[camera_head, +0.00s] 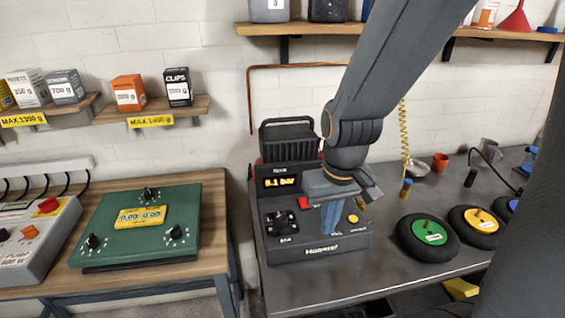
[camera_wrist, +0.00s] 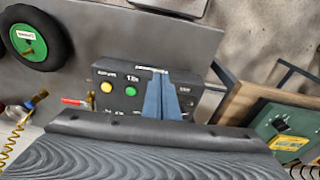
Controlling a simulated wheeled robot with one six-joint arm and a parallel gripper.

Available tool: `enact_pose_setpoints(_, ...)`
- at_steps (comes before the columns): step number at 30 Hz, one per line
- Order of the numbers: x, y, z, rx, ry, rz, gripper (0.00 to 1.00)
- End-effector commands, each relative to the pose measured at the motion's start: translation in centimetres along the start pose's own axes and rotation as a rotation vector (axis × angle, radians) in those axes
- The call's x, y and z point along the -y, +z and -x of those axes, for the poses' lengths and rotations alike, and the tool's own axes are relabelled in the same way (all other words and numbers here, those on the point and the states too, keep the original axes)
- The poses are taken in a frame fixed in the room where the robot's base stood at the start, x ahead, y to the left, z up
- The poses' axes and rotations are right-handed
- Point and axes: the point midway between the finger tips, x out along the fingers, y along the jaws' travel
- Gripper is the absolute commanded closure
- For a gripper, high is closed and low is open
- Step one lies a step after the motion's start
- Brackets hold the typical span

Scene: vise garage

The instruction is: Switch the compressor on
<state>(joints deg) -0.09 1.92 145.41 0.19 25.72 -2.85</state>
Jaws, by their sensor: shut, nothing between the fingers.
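The compressor (camera_head: 318,250) is a dark box on the grey bench, with a black handled part behind its panel. Its display (camera_head: 281,183) reads about 5.1 bar in orange. A red part (camera_head: 303,203) and a yellow button (camera_head: 352,218) show on the panel. In the wrist view the panel shows a yellow button (camera_wrist: 106,88) and a green button (camera_wrist: 131,91) side by side. My gripper (camera_head: 324,232) is shut and empty, its blue fingers (camera_wrist: 158,75) pointing down over the panel. I cannot tell whether they touch it. The fingers hide part of the panel.
Round black discs with green (camera_head: 428,232) and yellow centres lie on the bench to the right. A green box with knobs (camera_head: 140,243) stands on the wooden table at left. A shelf (camera_head: 400,32) runs above. A coiled yellow hose (camera_head: 403,135) hangs behind my arm.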

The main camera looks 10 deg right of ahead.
Motion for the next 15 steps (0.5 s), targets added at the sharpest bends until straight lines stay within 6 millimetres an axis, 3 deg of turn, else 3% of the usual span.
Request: enact_pose_setpoints(15, -0.8, -11.3, 1.0, 0.050, -0.021, 0.710, 1.00)
